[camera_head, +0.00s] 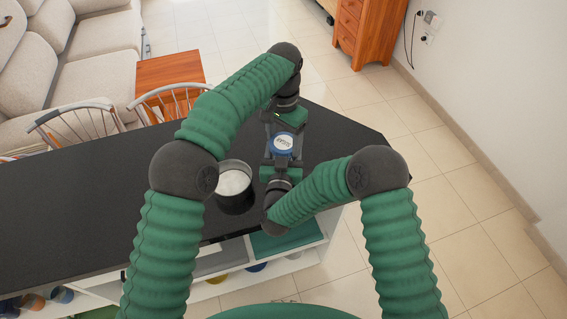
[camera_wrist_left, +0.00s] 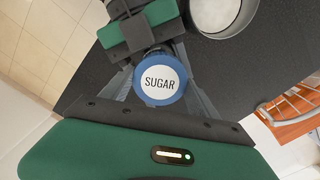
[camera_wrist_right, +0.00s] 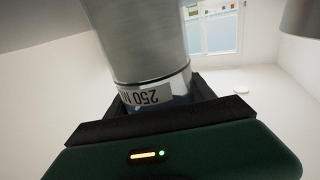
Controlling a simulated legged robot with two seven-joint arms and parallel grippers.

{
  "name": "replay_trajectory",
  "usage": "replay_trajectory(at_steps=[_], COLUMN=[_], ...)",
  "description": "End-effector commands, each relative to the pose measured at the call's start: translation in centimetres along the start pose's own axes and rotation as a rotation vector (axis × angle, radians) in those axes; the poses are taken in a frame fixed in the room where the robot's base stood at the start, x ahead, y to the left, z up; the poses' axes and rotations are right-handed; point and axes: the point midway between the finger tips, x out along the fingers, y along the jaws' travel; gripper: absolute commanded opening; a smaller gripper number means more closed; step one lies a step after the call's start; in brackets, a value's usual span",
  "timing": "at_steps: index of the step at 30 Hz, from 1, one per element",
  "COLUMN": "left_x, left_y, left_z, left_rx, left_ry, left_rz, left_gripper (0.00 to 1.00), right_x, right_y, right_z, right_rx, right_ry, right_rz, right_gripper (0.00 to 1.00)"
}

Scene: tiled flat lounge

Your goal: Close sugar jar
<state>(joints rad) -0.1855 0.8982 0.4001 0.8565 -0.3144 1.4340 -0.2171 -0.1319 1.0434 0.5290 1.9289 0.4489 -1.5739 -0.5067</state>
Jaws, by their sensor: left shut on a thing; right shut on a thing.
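The sugar jar's round lid (camera_head: 283,143), blue-rimmed with a white SUGAR label, shows in the head view between my two grippers. It also shows from above in the left wrist view (camera_wrist_left: 159,80). My left gripper (camera_head: 284,134) comes from the far side, its fingers shut on the lid. My right gripper (camera_head: 281,160) comes from the near side and is shut on the jar body. The right wrist view shows the jar body (camera_wrist_right: 150,45), a pale cylinder with an upside-down 250 label, between the fingers. The seam between lid and jar is hidden.
A dark pot (camera_head: 235,190) with white contents stands on the black countertop (camera_head: 90,195), just left of the jar. Shelves with several items lie below the counter's near edge. Chairs (camera_head: 170,98) stand beyond it. The counter's left part is clear.

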Motion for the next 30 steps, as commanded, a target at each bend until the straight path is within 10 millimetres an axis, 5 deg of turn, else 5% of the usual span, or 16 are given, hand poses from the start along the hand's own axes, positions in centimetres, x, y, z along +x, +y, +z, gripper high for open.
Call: replay_trajectory(at_steps=[6,15,16,20,30], left_x=[-0.11,-0.13,-0.13,-0.09,0.05], left_y=[-0.09,-0.11,-0.11,-0.09,0.00], left_z=[-0.25,-0.25,-0.24,-0.17,0.02], left_rx=[0.311,0.330,0.330,0.329,0.330], left_ry=[0.011,0.011,0.011,0.008,-0.001], left_rz=[-0.003,-0.004,-0.004,-0.003,0.002], left_gripper=[0.21,0.21,0.73,0.90,0.91], right_x=[-0.24,-0.27,-0.27,-0.21,-0.01], right_y=[-0.41,-0.42,-0.43,-0.32,-0.01], right_z=[0.04,0.05,0.05,0.06,0.06], right_rx=[0.004,0.004,0.004,0.003,0.002], right_ry=[-0.002,-0.002,-0.002,-0.002,-0.001], right_rz=[-0.009,-0.010,-0.010,-0.007,0.000], right_gripper=[0.00,0.00,0.00,0.00,0.00])
